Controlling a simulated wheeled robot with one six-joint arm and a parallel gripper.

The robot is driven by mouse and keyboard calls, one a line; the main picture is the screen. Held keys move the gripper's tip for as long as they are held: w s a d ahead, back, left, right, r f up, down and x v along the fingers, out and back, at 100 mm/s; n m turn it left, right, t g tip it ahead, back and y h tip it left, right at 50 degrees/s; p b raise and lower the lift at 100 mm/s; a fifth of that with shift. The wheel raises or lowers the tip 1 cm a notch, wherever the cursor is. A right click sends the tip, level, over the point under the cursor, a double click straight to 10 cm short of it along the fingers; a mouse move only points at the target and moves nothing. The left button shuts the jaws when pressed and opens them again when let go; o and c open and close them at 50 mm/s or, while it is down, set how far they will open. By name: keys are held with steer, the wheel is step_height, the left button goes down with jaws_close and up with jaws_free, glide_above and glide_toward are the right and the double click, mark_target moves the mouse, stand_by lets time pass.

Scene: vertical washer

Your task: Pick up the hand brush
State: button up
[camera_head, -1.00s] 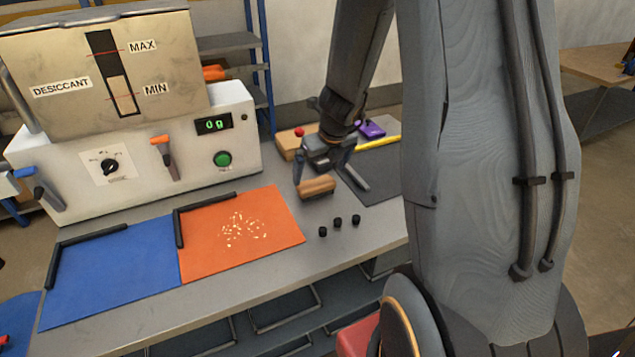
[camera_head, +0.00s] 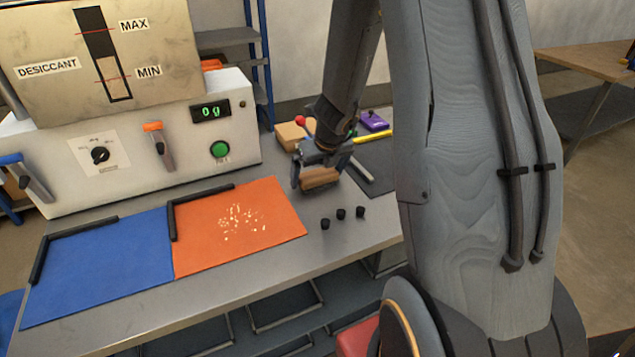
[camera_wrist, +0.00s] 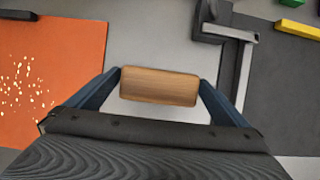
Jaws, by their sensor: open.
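The hand brush (camera_head: 319,179) shows as a wooden block on the grey bench, right of the orange mat. It also shows in the wrist view (camera_wrist: 159,87), lying crosswise between my two fingers. My gripper (camera_head: 321,170) is over the brush from above, with a finger at each end of the block. In the wrist view my gripper (camera_wrist: 160,80) is open, and its fingertips are close to the block's ends. I cannot tell whether they touch it. The underside of the brush is hidden.
The orange mat (camera_head: 275,215) carries scattered pale grains. A blue mat (camera_head: 100,265) lies to its left. Several small black pieces (camera_head: 341,213) stand in front of the brush. A dark mat (camera_head: 385,165) with a yellow bar (camera_head: 372,137) lies right. The desiccant machine (camera_head: 130,150) stands behind.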

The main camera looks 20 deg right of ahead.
mark_target(318, 173)
steer(key=c, duration=0.9)
steer(key=shift+r, duration=0.25)
step_height(318, 173, up, 2)
steer(key=p, duration=0.3)
steer(key=shift+r, duration=0.2)
step_height(318, 173, up, 15)
steer(key=p, duration=1)
steer(key=shift+r, duration=0.15)
